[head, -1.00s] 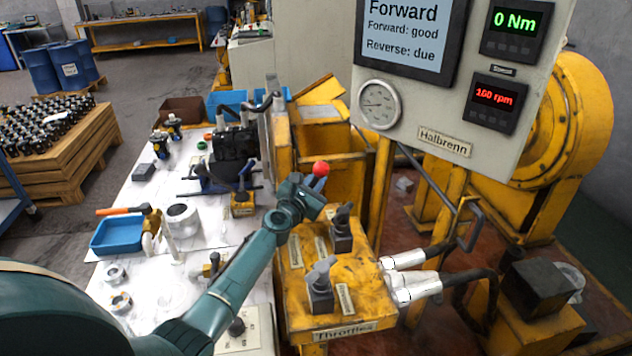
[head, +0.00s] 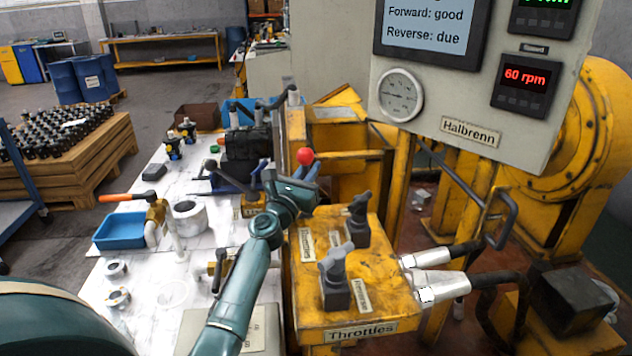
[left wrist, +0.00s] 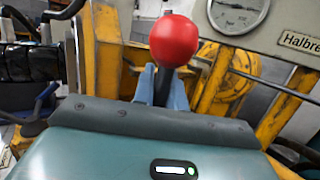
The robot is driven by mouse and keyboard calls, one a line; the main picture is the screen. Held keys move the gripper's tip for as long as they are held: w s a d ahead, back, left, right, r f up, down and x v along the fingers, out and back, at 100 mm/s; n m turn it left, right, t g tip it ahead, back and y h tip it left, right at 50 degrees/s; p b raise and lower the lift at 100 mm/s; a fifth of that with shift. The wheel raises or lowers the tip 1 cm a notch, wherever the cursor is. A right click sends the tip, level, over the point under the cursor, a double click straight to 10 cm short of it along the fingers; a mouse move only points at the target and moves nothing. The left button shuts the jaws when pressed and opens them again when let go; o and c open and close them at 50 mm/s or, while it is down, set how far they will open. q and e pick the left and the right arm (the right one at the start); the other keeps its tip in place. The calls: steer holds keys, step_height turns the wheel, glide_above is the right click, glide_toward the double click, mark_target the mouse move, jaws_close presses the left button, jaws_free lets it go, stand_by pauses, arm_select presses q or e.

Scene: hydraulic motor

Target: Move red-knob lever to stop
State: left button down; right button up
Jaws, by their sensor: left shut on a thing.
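The red knob (head: 305,156) tops a lever at the back left of the yellow throttle box (head: 375,268). My left gripper (head: 303,172) is shut on this lever just below the knob. In the left wrist view the red knob (left wrist: 173,41) stands above blue-grey fingers (left wrist: 160,88) on both sides of the dark lever shaft. The lever's lower part and its base are hidden behind my gripper and arm. My right gripper is not in view.
Two grey-handled valves (head: 335,278) stand on the box, near my left forearm. The panel shows a red 60 rpm readout (head: 525,77) and a gauge (head: 401,95). A white workbench (head: 140,205) with parts and a blue tray (head: 120,232) lies left.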

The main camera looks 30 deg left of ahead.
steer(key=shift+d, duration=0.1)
arm_select(q)
steer(key=c, duration=1.4)
jaws_free()
steer(key=shift+c, duration=0.2)
step_height(320, 180, up, 6)
steer(key=p, duration=0.5)
step_height(320, 180, up, 3)
steer(key=p, duration=0.3)
steer(key=shift+r, duration=0.15)
steer(key=shift+r+p, duration=0.35)
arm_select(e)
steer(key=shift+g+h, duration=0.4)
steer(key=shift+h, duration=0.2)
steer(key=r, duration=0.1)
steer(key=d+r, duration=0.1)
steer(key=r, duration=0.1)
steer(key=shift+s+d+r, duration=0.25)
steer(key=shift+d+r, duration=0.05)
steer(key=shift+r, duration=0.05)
